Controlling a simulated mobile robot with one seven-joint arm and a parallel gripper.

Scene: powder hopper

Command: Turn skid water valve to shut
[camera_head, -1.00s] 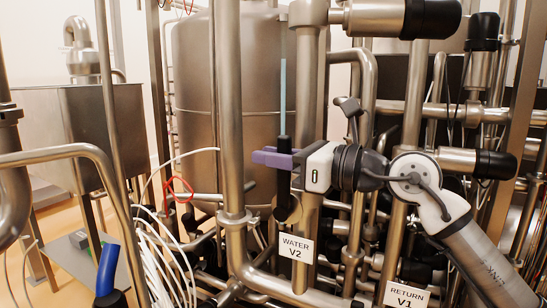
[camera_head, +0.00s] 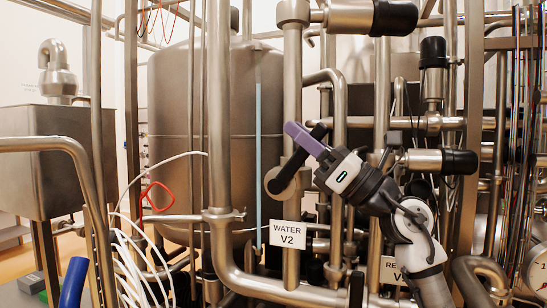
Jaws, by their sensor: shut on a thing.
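The water valve's black lever (camera_head: 295,166) slants up and to the right from its round black hub (camera_head: 280,182). The hub sits on the upright steel pipe above the white "WATER V2" sign (camera_head: 288,235). My gripper (camera_head: 304,138), with purple fingers, is shut on the upper part of the lever and tilted with it. The fingers hide part of the lever. My arm reaches in from the lower right.
A "RETURN V1" sign (camera_head: 392,270) is partly covered by my arm. A steel pipe (camera_head: 219,110) stands left of the lever. White cables and a blue handle (camera_head: 73,282) are at the lower left. Pipes crowd the right side.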

